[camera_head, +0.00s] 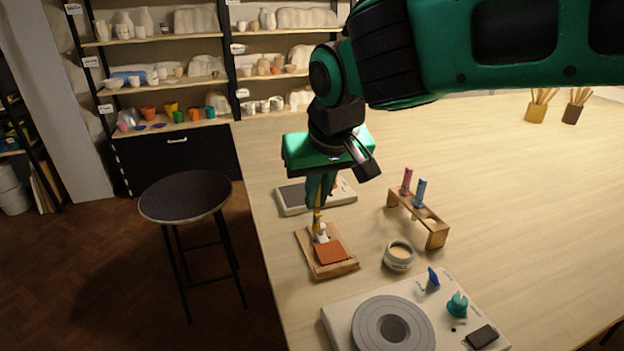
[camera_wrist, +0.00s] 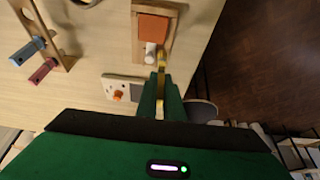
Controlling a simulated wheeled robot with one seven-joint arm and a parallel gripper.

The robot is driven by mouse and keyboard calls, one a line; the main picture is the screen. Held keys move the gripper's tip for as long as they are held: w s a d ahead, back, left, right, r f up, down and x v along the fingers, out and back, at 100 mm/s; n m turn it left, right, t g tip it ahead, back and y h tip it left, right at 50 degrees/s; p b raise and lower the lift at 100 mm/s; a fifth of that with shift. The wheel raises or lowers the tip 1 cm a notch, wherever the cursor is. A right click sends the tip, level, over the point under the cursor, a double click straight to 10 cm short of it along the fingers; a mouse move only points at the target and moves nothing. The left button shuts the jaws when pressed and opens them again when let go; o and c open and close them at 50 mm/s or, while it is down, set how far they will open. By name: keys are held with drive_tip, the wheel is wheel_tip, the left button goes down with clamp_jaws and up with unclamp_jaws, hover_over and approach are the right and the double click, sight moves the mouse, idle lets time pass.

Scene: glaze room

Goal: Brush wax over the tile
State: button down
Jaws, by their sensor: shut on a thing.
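My gripper (camera_head: 318,205) points down over the near side of the table and is shut on a slim yellow-handled brush (camera_head: 316,222). The brush also shows between the fingers in the wrist view (camera_wrist: 161,72). An orange-red square tile (camera_head: 331,253) lies flat on a wooden board (camera_head: 309,248); it shows at the top of the wrist view (camera_wrist: 153,27). A small white piece (camera_head: 322,234) is at the brush's lower end, beside the tile's edge. I cannot tell whether it is part of the brush. A small pot with cream-coloured contents (camera_head: 399,256) stands right of the board.
A wooden rack (camera_head: 436,234) with pink and blue tools stands behind the pot. A flat device (camera_head: 294,199) lies behind the board. A wheel unit (camera_head: 345,312) with knobs fills the front. A stool (camera_head: 186,196) stands left. The table's right side is mostly clear.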

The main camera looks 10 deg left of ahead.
sight(318, 211)
drive_tip(key=shift+w+d, duration=0.1)
drive_tip(key=shift+w, duration=0.35)
drive_tip(key=shift+s+a+f, duration=0.1)
drive_tip(key=shift+a+f, duration=0.05)
drive_tip(key=shift+a, duration=0.05)
drive_tip(key=shift+f, duration=1.6)
drive_tip(key=shift+f, duration=0.15)
drive_tip(key=shift+s+f, duration=0.15)
drive_tip(key=shift+f, duration=0.25)
drive_tip(key=shift+f, duration=0.15)
drive_tip(key=shift+d, duration=0.15)
